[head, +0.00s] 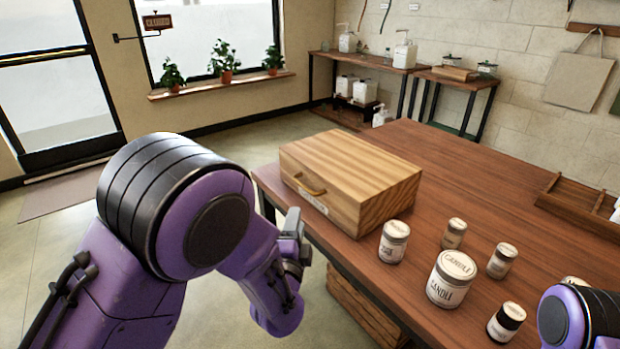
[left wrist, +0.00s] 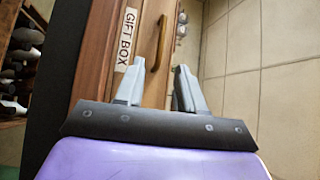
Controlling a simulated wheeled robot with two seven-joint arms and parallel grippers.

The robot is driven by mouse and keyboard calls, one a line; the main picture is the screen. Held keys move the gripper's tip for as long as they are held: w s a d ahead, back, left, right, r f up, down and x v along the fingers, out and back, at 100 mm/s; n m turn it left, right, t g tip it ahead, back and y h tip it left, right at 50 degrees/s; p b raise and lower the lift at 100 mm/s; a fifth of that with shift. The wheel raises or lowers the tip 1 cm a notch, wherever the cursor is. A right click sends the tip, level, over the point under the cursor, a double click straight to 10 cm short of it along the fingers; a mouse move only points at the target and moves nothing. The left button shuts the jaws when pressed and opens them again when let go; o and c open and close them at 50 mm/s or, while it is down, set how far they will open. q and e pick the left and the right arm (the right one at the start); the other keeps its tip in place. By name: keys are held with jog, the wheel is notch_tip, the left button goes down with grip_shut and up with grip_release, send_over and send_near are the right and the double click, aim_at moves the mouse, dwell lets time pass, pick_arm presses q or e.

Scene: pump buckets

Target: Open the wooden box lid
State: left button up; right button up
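The wooden box (head: 350,178) stands shut on the near left corner of the table, with a brass handle (head: 310,184) on its front face. In the left wrist view the front face shows a "GIFT BOX" label (left wrist: 127,38) and the handle (left wrist: 158,45). My left gripper (head: 293,222) is in front of the box, below the handle. In the left wrist view the left gripper (left wrist: 156,88) has its two fingers apart with nothing between them, and the handle lies ahead of the gap. My right gripper is not in view; only part of my right arm shows at the lower right.
The wooden table (head: 480,200) holds several candle jars, including a large one (head: 450,280), right of the box. A wooden tray (head: 580,205) lies at the right edge. A wooden crate (head: 365,310) is under the table. Table behind the box is clear.

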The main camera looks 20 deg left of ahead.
pick_arm(q)
jog(key=w, duration=0.3)
jog(key=w+a+r, duration=0.1)
jog(key=w, duration=0.3)
jog(key=w+p, duration=0.1)
jog(key=w, duration=0.3)
jog(key=shift+a+r, duration=0.2)
jog(key=shift+r, duration=0.15)
grip_shut()
